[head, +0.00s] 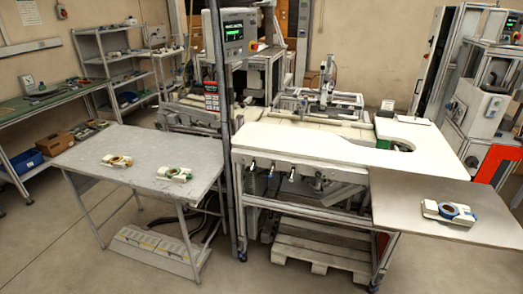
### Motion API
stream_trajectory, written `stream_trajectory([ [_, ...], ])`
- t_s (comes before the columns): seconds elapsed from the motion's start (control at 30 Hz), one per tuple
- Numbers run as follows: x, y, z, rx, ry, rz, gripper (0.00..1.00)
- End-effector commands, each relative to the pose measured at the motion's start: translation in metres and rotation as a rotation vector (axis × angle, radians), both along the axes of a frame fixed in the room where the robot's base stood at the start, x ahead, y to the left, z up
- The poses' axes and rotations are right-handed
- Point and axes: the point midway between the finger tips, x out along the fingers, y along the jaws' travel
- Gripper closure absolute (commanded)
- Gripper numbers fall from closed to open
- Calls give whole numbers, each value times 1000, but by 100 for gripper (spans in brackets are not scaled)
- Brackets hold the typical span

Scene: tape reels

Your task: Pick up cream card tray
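Two small pale holders lie on the grey table at left. One (108,160) is cream-toned with a yellow-brown ring on it. The other (165,173) is whiter with a green ring. A third, white holder (431,209) with a blue ring lies on the grey-brown board at right. All are small in view, so I cannot tell for certain which one is the cream card tray; the one with the yellow-brown ring looks the most cream. My gripper is not in view.
The grey table (146,143) is otherwise bare. A dark upright post (227,150) stands between it and the cream-topped machine bench (300,143). The grey-brown board (397,190) has free room left of its holder. A wooden pallet (320,257) lies under the bench.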

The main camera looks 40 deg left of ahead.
Motion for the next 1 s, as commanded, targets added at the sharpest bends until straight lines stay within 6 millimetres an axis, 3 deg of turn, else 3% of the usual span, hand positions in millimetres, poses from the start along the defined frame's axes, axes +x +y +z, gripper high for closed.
stream_trajectory([
  [0.2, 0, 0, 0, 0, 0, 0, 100],
  [1.0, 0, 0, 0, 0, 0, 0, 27],
])
